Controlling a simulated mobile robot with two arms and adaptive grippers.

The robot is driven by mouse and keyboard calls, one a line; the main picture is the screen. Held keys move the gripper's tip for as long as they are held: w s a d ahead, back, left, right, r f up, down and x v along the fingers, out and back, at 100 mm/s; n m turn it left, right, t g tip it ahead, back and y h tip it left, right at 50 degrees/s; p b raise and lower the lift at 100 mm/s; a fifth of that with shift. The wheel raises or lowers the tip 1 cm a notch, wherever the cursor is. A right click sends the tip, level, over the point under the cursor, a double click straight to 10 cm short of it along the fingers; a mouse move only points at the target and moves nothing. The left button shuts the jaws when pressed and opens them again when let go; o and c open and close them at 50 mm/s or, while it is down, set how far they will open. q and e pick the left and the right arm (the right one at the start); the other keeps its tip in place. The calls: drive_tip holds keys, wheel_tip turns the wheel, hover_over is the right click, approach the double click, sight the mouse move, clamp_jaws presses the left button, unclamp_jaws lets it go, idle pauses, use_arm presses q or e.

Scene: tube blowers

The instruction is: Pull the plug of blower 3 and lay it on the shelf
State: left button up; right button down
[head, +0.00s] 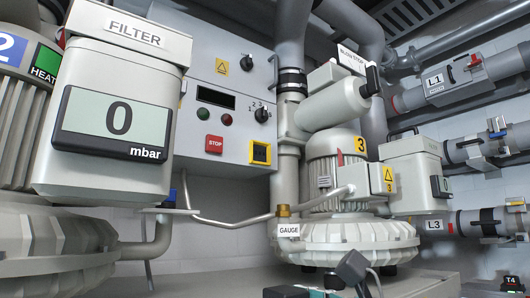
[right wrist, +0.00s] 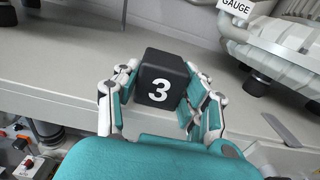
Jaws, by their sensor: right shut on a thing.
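The plug of blower 3 (right wrist: 160,88) is a black block with a white 3 on its face. My right gripper (right wrist: 163,72) is shut on it, with a finger on each side. The plug shows against the grey shelf (right wrist: 50,75); I cannot tell whether it touches it. In the head view blower 3 (head: 335,170) stands at the centre right, with a yellow 3 label and a ribbed casing. Only a small part of my right gripper shows at the bottom edge there, and its fingers are cut off. My left gripper is in neither view.
A filter box (head: 115,115) reading 0 mbar stands at the left. A control panel (head: 225,110) with a red stop button is behind. A GAUGE tag (head: 289,230) hangs by the blower's base. A flat grey piece (right wrist: 281,130) lies to the right of the plug.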

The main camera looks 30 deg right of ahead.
sight(292, 291)
drive_tip(key=c, duration=0.7)
unclamp_jaws()
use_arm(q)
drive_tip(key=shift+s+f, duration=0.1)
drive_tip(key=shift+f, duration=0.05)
use_arm(e)
drive_tip(key=shift+o, duration=0.2)
wheel_tip(292, 291, up, 10)
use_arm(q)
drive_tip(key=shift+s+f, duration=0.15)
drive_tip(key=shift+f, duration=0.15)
use_arm(e)
drive_tip(key=s, duration=0.8)
drive_tip(key=shift+d, duration=0.3)
idle(0.5)
